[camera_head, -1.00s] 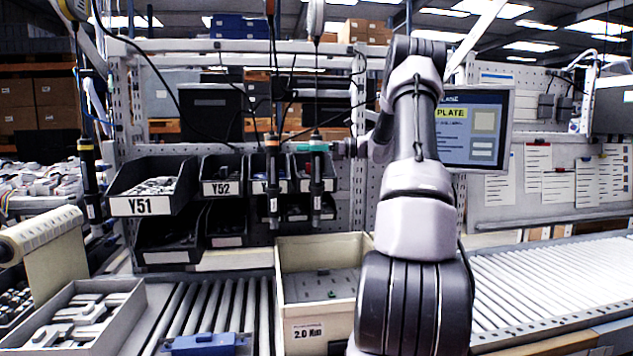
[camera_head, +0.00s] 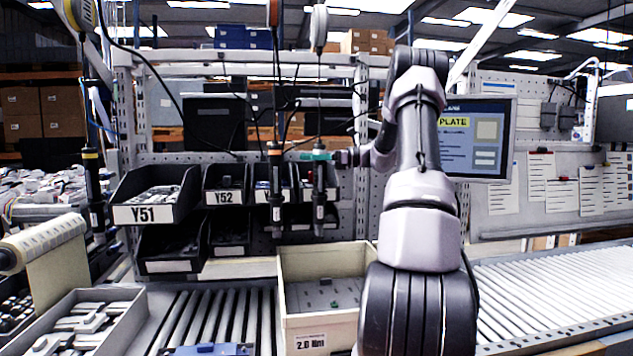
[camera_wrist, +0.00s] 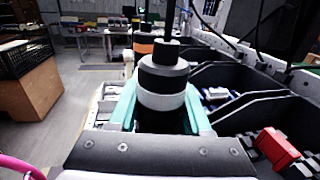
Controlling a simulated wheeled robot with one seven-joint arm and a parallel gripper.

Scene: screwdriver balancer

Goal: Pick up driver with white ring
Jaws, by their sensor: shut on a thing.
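The driver with the white ring (camera_wrist: 161,98) stands upright between my gripper's teal fingers (camera_wrist: 159,112) in the wrist view. In the head view, my gripper (camera_head: 316,156) comes in from the right and is shut around the upper part of this dark driver (camera_head: 319,190). The driver hangs upright in front of the parts bins, below a white balancer (camera_head: 319,28). Its ring is hidden or too small to tell in the head view.
A driver with an orange ring (camera_head: 275,185) hangs close on the left. One with a yellow ring (camera_head: 93,190) hangs farther left. Black bins (camera_head: 157,214) stand behind. A beige box (camera_head: 320,331) sits below on the rollers, with a small green thing (camera_head: 334,304) inside.

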